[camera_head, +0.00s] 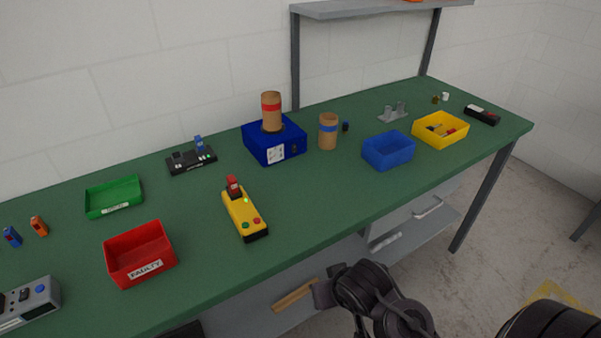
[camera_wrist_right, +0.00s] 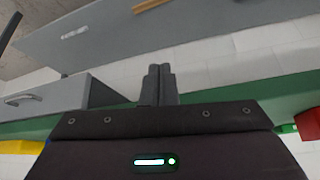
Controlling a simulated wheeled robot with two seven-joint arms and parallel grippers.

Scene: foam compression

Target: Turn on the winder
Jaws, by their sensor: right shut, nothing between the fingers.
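A blue box-shaped machine (camera_head: 274,143) stands at the back middle of the green table, with a cardboard tube with a red band (camera_head: 271,111) upright on top; it looks like the winder. Its front has a white label and a small dark knob or button (camera_head: 294,148). A yellow device (camera_head: 244,214) with a red and a green button, a lit green light and a red piece at its far end lies nearer the front edge. My right gripper (camera_head: 322,294) is in front of the table, below its top, away from both. Its fingers (camera_wrist_right: 158,84) are together and empty in the right wrist view. My left gripper is out of view.
A cardboard tube with a blue band (camera_head: 328,131) stands right of the blue machine. A blue bin (camera_head: 388,150) and yellow bin (camera_head: 440,129) are farther right. A red bin (camera_head: 140,254) and green tray (camera_head: 114,197) are left. The table's front edge lies between my gripper and the machine.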

